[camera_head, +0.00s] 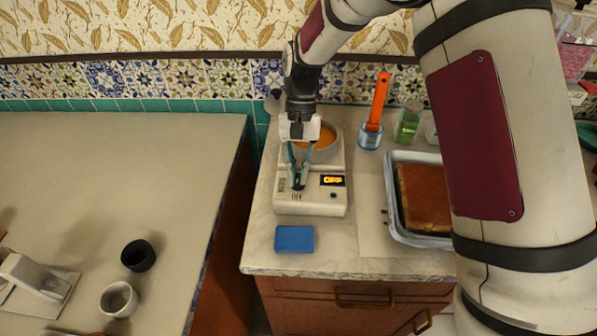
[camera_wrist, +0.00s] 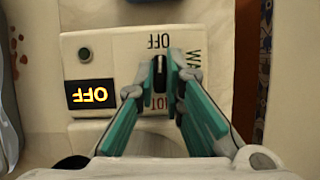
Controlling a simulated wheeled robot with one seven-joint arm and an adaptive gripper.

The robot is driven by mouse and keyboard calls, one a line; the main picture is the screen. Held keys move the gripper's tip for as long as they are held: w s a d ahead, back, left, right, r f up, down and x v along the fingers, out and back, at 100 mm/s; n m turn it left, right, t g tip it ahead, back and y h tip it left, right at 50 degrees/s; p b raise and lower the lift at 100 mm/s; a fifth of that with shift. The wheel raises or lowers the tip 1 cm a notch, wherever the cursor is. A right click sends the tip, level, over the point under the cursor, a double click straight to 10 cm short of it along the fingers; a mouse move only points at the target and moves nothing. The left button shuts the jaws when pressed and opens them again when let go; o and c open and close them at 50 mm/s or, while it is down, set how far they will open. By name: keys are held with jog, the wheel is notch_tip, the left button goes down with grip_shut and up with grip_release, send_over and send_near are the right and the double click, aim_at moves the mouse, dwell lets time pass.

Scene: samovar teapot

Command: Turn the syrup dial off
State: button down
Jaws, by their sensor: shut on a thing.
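The syrup warmer (camera_head: 310,204) is a cream box on the counter. A pot of orange syrup (camera_head: 324,137) sits on it behind my gripper. My gripper (camera_head: 298,185) reaches down to the warmer's front panel. In the wrist view, its teal fingers (camera_wrist: 162,66) are shut on the dark syrup dial (camera_wrist: 160,82), one on each side. The dial's pale mark points toward the printed OFF label. WARM and HOT are printed beside it, partly covered by the fingers. The lit display (camera_wrist: 90,94) reads OFF, upside down in this view.
A blue sponge-like block (camera_head: 294,239) lies in front of the warmer. A tray (camera_head: 397,223) of cake stands to the right. An orange-handled tool in a jar (camera_head: 370,134) stands behind. Cups (camera_head: 119,299) are on the left counter, past a gap.

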jog(key=shift+n, duration=0.4)
jog(key=c, duration=1.7)
grip_release()
jog(key=v, duration=1.2)
jog(key=shift+a, duration=0.15)
jog(key=shift+s, duration=0.1)
